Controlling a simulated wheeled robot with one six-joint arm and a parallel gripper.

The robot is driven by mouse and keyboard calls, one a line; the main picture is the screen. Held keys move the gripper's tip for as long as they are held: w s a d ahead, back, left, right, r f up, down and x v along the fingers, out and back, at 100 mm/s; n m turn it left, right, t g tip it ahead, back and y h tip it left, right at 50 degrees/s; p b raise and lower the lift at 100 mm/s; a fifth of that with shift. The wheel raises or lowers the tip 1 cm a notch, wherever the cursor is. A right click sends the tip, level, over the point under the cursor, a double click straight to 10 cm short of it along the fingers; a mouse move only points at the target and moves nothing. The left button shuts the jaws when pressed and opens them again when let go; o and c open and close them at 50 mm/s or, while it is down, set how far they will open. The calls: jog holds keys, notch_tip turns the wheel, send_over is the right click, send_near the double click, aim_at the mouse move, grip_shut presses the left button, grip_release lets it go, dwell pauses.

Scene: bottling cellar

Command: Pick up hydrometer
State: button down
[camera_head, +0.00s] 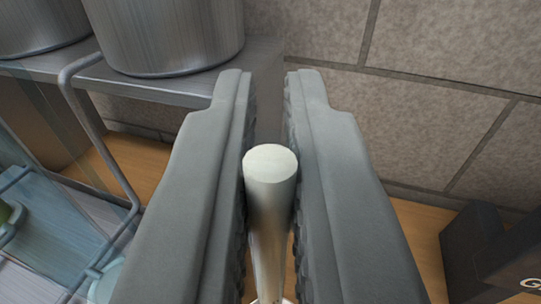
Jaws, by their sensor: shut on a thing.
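My gripper (263,80) fills the middle of the view, its two grey fingers pointing away from the camera. A slim pale cylinder with a rounded whitish top, which looks like the hydrometer (271,185), stands between the fingers. The fingers are shut on it, and its sides touch or nearly touch their ribbed inner faces. Its lower end runs toward the bottom edge of the view, where a pale rim shows around it. Whether it is lifted clear of what is beneath cannot be told.
Metal pots (172,30) stand on a grey shelf (240,62) at the upper left. A wire rack (92,128) is below them. A dark box (485,255) with pale lettering is at the lower right. A stone-tiled wall (440,110) closes the back above a wooden surface (415,225).

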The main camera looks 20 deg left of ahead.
notch_tip(320, 180, up, 10)
jog(key=s, duration=1.9)
jog(key=shift+s, duration=0.35)
jog(key=shift+f, duration=0.1)
notch_tip(320, 180, up, 24)
dwell(3.9)
